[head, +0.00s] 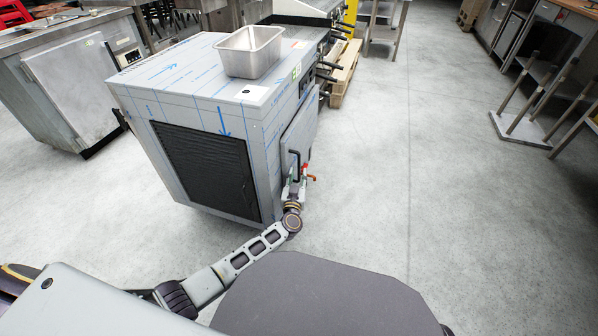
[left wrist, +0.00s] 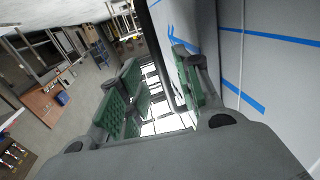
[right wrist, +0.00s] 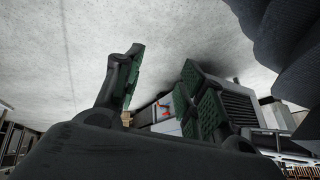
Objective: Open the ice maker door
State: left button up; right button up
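The ice maker (head: 185,85) is a steel box with blue-lined film and a black grille, left of centre in the head view. Its door (head: 300,127) is the grey panel on the right-hand side; I cannot tell for sure whether it stands slightly ajar. A black handle (head: 294,157) shows near the door's lower front edge. My left gripper (head: 297,176) is at this handle. In the left wrist view its green-padded fingers (left wrist: 160,95) are apart, with a dark bar by the gap; contact is unclear. My right gripper (right wrist: 160,85) is open and empty, away from the door.
A steel pan (head: 250,52) sits on the ice maker's top. A steel counter (head: 70,85) stands to the left. The floor (head: 400,160) to the right is clear up to a rack base (head: 525,128).

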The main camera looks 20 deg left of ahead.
aim_at(299, 170)
pick_arm(q)
jog(key=shift+w+a+b, duration=0.2)
jog(key=shift+w+b, duration=0.3)
jog(key=shift+w, duration=0.65)
jog(key=shift+w+a+b, duration=0.2)
jog(key=shift+w+b, duration=0.3)
jog(key=shift+w, duration=0.6)
pick_arm(e)
jog(key=shift+t+y, duration=0.3)
jog(key=shift+t, duration=0.1)
jog(key=shift+w+a+f, duration=0.1)
jog(key=shift+a+f, duration=0.1)
jog(key=shift+f, duration=0.8)
jog(key=shift+a+f, duration=0.2)
jog(key=shift+f, duration=0.8)
pick_arm(q)
grip_shut()
